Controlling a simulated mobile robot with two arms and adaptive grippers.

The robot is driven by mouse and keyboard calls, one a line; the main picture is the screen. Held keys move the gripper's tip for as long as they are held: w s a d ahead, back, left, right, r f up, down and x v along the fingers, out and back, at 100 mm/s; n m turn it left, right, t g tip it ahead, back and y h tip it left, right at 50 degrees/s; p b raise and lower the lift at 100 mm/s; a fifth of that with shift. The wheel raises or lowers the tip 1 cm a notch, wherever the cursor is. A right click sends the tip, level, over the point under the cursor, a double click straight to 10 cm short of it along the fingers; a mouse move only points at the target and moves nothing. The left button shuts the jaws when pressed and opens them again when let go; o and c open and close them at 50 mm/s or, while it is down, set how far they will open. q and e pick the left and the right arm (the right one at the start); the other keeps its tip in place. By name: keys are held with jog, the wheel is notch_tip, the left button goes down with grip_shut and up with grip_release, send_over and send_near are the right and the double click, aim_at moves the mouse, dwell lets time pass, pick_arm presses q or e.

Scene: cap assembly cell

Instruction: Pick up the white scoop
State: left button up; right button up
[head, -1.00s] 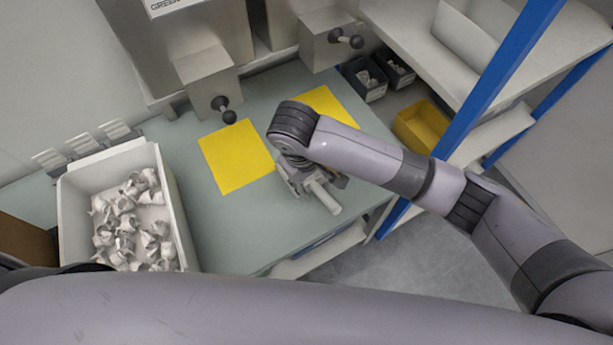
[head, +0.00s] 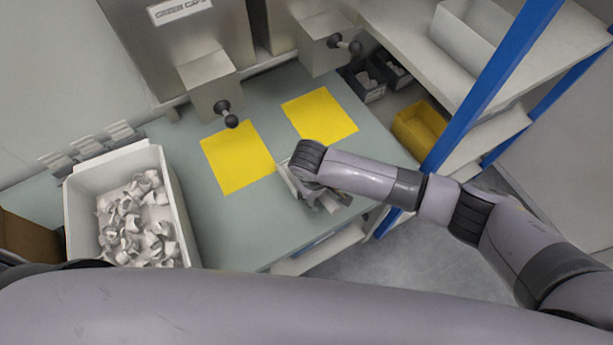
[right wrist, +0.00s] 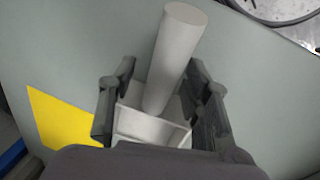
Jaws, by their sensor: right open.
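The white scoop (right wrist: 174,60) shows in the right wrist view, with a round handle pointing up and an open box-like end (right wrist: 150,127) below it. My right gripper (right wrist: 160,78) is open, with one finger on each side of the scoop; I cannot tell whether they touch it. In the head view my right gripper (head: 318,196) is low over the right front part of the green table (head: 260,225), and my wrist hides most of the scoop. My left arm crosses the bottom of the head view, but its gripper is out of sight.
A white bin (head: 182,215) of white curved parts stands at the left. Two yellow mats (head: 237,157) (head: 320,115) lie below dispensers with black knobs (head: 231,120) (head: 354,47). A blue post (head: 490,85) and shelf with a yellow bin (head: 420,128) stand at the right.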

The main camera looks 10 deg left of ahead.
jog(key=shift+c, duration=0.6)
grip_shut()
